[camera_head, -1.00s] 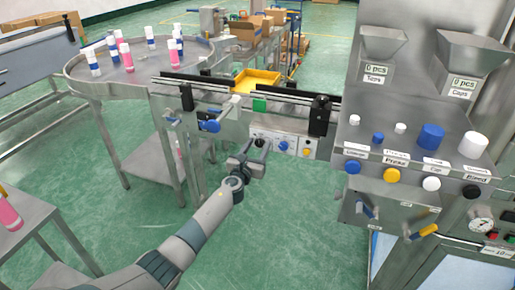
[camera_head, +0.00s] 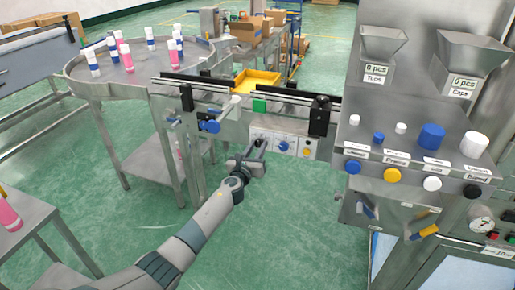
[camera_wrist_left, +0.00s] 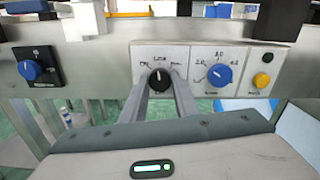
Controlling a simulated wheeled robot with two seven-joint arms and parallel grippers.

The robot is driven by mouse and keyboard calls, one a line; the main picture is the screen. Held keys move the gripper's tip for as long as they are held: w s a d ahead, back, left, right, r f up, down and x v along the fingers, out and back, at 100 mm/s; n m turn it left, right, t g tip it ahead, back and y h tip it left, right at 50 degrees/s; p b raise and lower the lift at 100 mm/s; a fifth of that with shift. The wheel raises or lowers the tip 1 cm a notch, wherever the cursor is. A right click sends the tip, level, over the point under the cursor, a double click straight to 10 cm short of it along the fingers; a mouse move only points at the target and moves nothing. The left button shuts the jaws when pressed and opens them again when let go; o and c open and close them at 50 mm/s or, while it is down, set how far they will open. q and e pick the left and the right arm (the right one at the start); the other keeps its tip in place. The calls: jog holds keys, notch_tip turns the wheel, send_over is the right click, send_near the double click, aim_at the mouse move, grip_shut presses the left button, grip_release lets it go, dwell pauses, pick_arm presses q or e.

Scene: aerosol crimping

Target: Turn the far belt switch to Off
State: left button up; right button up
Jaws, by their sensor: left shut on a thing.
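The black belt knob (camera_wrist_left: 159,78) is on a white labelled panel fixed to the conveyor's side, in the left wrist view. Its white mark looks about upright, towards the middle label. My left gripper (camera_head: 257,149) is at this panel in the head view and hides the knob there. In the left wrist view the two fingers of my left gripper (camera_wrist_left: 160,86) are on either side of the knob, shut on it. My right gripper is not in view.
A blue dial (camera_wrist_left: 219,75) and a yellow button (camera_wrist_left: 261,80) are right of the knob. Another blue knob (camera_wrist_left: 30,70) is on a black plate at left. A round table (camera_head: 95,82) with bottles stands behind, and a control console (camera_head: 410,165) at right.

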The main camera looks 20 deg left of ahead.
pick_arm(q)
jog(key=shift+f+n, duration=0.1)
jog(key=shift+n, duration=1.1)
jog(key=shift+n+b, duration=0.4)
jog(key=shift+n, duration=2.4)
jog(key=shift+b, duration=0.3)
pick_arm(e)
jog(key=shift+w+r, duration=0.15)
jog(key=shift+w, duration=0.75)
pick_arm(q)
jog(key=o, duration=1.1)
jog(key=shift+c, duration=0.2)
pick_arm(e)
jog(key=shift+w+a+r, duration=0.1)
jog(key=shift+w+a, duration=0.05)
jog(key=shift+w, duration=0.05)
pick_arm(q)
jog(key=shift+s, duration=0.15)
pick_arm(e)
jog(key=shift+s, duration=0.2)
